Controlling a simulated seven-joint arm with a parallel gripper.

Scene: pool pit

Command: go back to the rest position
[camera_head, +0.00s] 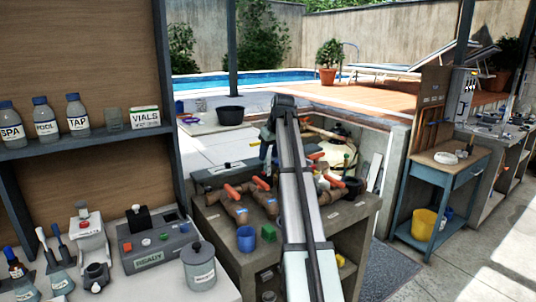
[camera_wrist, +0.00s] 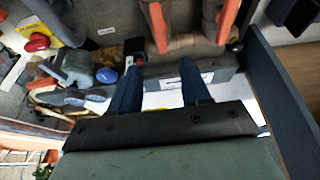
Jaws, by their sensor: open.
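My arm reaches from the bottom of the head view up and away over the workbench (camera_head: 345,225) with the pipes. My gripper (camera_head: 266,152) hangs at its far end, beyond the pipes with orange handles (camera_head: 232,191), and is partly hidden by the arm. In the wrist view the two dark blue fingers of my gripper (camera_wrist: 160,76) stand well apart. Nothing is held between them. A grey box or ledge with a white label (camera_wrist: 172,85) shows behind the gap. Orange handles (camera_wrist: 157,26) show above the fingers in the wrist view.
A shelf with labelled bottles (camera_head: 74,113) stands at the left, above a counter with a grey READY device (camera_head: 158,243) and a lidded jar (camera_head: 199,266). A blue cup (camera_head: 246,238) is on the workbench. A blue table (camera_head: 440,172) stands right; open floor lies beside it.

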